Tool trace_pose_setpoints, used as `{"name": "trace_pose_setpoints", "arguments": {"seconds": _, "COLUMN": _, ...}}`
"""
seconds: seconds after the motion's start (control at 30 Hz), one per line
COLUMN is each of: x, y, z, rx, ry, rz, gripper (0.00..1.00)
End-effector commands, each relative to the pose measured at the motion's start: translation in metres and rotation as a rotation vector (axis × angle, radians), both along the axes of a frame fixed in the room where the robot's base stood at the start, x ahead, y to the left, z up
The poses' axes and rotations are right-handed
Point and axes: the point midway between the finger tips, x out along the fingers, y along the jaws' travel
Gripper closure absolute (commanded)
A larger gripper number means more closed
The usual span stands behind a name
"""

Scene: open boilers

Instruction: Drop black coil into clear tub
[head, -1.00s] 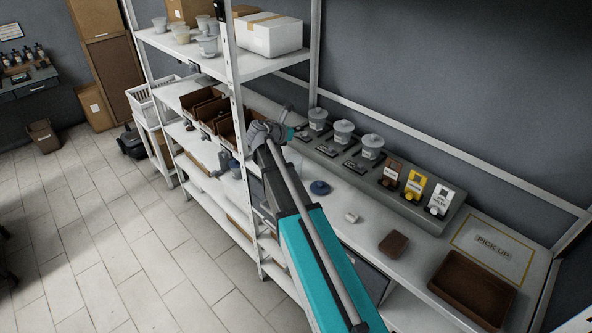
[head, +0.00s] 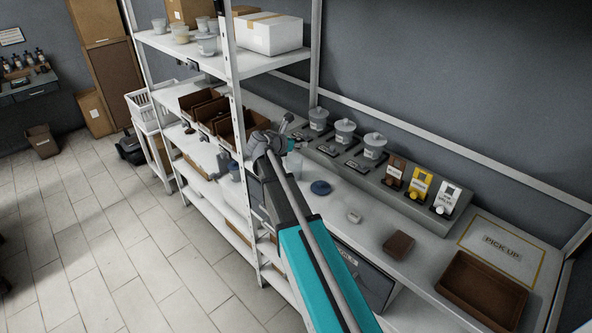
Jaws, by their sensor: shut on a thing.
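My gripper (head: 285,121) is at the far end of my arm, in front of the shelf rack and left of the grey dispensers. It is small here and partly hidden by my wrist. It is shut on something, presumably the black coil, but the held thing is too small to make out. Several clear tubs stand on the upper shelf at the left. The nearest clear tub (head: 207,44) is upright near the shelf's front edge, up and left of my gripper and apart from it. A translucent bluish tub (head: 234,170) sits on a lower shelf, partly behind a post.
Brown bins (head: 205,106) stand on the middle shelf. A white box (head: 267,33) is on the upper shelf. A rack post (head: 234,110) stands close left of my arm. The counter holds a blue disc (head: 320,188), a brown block (head: 398,245) and a brown tray (head: 480,290).

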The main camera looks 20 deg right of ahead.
Motion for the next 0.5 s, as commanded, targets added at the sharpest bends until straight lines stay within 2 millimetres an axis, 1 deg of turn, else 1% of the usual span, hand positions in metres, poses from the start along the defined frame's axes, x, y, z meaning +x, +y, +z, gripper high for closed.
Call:
{"name": "trace_pose_setpoints", "arguments": {"seconds": 0.13, "x": 0.0000, "y": -0.0002, "z": 0.0004, "rx": 0.000, "ry": 0.000, "rz": 0.000, "gripper": 1.00}}
{"name": "trace_pose_setpoints", "arguments": {"seconds": 0.17, "x": 0.0000, "y": -0.0002, "z": 0.0004, "rx": 0.000, "ry": 0.000, "rz": 0.000, "gripper": 0.56}}
{"name": "trace_pose_setpoints", "arguments": {"seconds": 0.2, "x": 0.0000, "y": -0.0002, "z": 0.0004, "rx": 0.000, "ry": 0.000, "rz": 0.000, "gripper": 0.49}}
{"name": "trace_pose_setpoints", "arguments": {"seconds": 0.37, "x": 0.0000, "y": -0.0003, "z": 0.0003, "rx": 0.000, "ry": 0.000, "rz": 0.000, "gripper": 0.19}}
{"name": "trace_pose_setpoints", "arguments": {"seconds": 0.5, "x": 0.0000, "y": -0.0002, "z": 0.0002, "rx": 0.000, "ry": 0.000, "rz": 0.000, "gripper": 0.18}}
